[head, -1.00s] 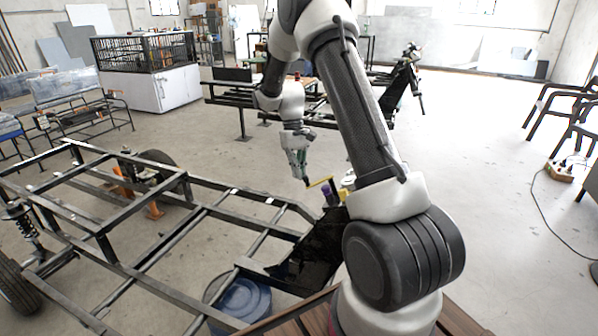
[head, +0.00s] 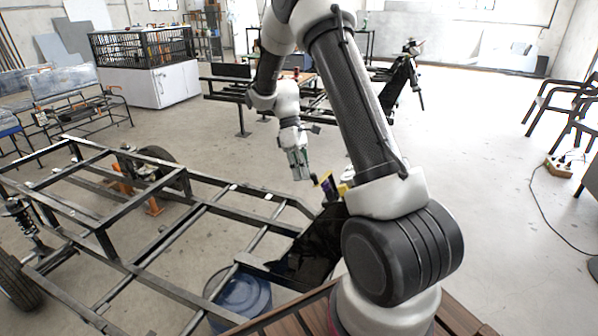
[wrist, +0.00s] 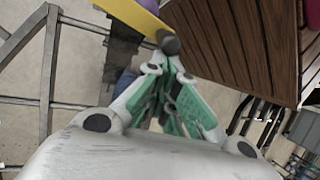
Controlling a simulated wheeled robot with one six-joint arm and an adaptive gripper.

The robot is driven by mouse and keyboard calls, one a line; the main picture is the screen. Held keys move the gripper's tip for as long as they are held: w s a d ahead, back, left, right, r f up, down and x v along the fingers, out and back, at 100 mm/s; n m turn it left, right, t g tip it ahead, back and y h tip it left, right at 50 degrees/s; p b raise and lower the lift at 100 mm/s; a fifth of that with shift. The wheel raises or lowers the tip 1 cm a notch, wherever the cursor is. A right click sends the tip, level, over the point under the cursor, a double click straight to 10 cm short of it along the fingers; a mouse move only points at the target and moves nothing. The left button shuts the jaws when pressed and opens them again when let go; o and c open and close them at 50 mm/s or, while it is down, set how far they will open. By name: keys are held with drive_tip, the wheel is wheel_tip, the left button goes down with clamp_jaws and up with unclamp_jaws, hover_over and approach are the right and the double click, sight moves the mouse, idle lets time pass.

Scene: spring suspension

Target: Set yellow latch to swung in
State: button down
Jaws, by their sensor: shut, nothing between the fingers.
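The yellow latch (head: 317,180) shows as a short yellow piece in the head view, just right of and below my gripper (head: 301,174). In the wrist view the yellow latch (wrist: 136,14) is a flat bar running down to the right from the top edge, with a dark round end. My gripper (wrist: 168,62) is shut and empty, its green fingers together just below that dark end in the picture. I cannot tell whether they touch it. Where the latch meets its mount is hard to make out.
A black metal frame (head: 196,207) fills the left, with a blue drum (head: 242,296) below its front end. A purple piece (head: 329,187) and another yellow part (head: 348,174) sit close to the latch. A wooden slatted top (wrist: 225,50) lies right in the wrist view.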

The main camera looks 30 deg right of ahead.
drive_tip(key=shift+s+d+r+n, duration=0.1)
drive_tip(key=shift+s+r+n, duration=0.1)
drive_tip(key=shift+s, duration=0.2)
drive_tip(key=shift+s+r+n, duration=0.1)
drive_tip(key=shift+s+n, duration=0.1)
drive_tip(key=shift+s, duration=0.25)
